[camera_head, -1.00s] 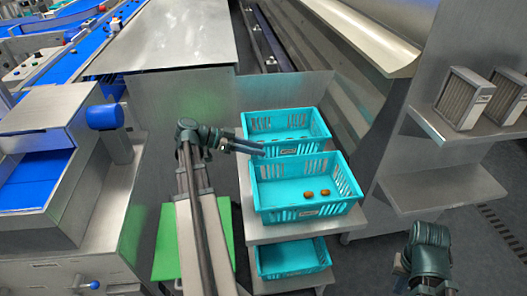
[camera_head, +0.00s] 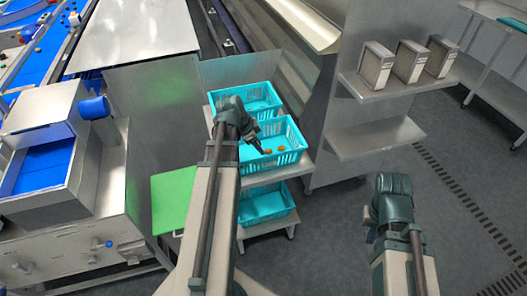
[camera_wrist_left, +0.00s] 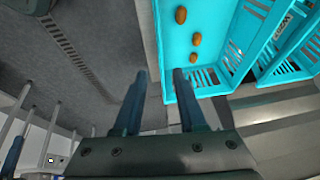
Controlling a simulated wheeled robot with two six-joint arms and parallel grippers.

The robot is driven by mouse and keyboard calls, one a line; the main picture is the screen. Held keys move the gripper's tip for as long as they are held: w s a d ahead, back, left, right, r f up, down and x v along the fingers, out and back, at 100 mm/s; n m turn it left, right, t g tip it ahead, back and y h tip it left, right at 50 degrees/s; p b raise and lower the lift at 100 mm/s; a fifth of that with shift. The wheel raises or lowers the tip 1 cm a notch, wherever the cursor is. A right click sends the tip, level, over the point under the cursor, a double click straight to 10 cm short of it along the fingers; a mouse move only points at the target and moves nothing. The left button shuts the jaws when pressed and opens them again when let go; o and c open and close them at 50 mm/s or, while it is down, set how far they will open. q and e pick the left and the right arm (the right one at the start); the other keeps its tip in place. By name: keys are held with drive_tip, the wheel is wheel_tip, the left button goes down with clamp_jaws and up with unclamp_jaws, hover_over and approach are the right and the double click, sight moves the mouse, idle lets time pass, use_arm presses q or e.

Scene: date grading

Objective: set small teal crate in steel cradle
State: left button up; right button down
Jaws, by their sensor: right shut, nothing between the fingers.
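Three teal crates are at the steel rack: a rear one (camera_head: 262,92) and a front one (camera_head: 290,154) on the top shelf, and a lower one (camera_head: 268,207) beneath. I cannot tell which is the small one. The front crate holds a few brown dates (camera_wrist_left: 196,39). My left gripper (camera_head: 260,143) is over the front crate's left side. In the left wrist view its fingers (camera_wrist_left: 159,76) are apart, with the crate's edge passing between them in the picture; contact is unclear. My right gripper (camera_head: 370,236) is shut and empty, right of the rack. I cannot make out a steel cradle.
A steel wall unit with shelves (camera_head: 375,138) stands at the right, holding several grey boxes (camera_head: 376,65). A green panel (camera_head: 178,198) is left of the rack. A steel machine (camera_head: 60,235) stands at far left. The grey floor at right is open.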

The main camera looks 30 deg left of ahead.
use_arm(q)
drive_tip(key=b, duration=0.8)
hover_over(270, 164)
drive_tip(key=s, duration=0.2)
wheel_tip(270, 164, down, 8)
drive_tip(key=shift+a, duration=0.15)
drive_tip(key=b+x, duration=0.5)
drive_tip(key=shift+w+a+f, duration=0.15)
drive_tip(key=shift+a, duration=0.1)
clamp_jaws()
idle(0.7)
